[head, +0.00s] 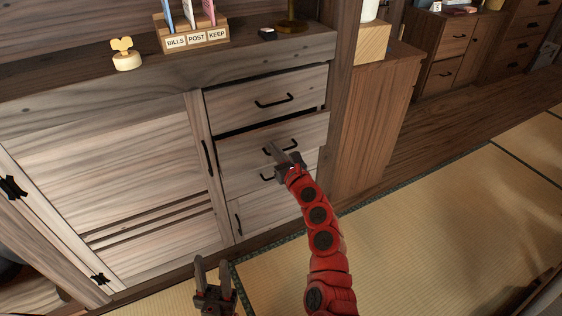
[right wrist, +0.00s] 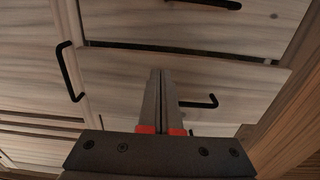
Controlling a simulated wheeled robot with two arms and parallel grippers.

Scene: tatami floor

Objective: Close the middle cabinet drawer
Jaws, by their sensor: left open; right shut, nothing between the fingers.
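The middle drawer (head: 240,150) of the grey wooden cabinet stands a little out, with a dark gap along its top edge. Its black handle (head: 291,147) is partly hidden behind my right gripper (head: 270,149). That gripper is shut and empty, in front of the drawer face at the handle; I cannot tell whether it touches. In the right wrist view the shut fingers (right wrist: 158,75) lie over the drawer front (right wrist: 225,80), with part of the handle (right wrist: 205,103) showing to their right. My left gripper (head: 213,268) is open and empty, low before the cabinet.
The top drawer (head: 235,100) looks shut. A cabinet door (head: 130,160) is at the left. A mail holder (head: 193,38) stands on top. Tatami floor (head: 420,230) is clear at the right.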

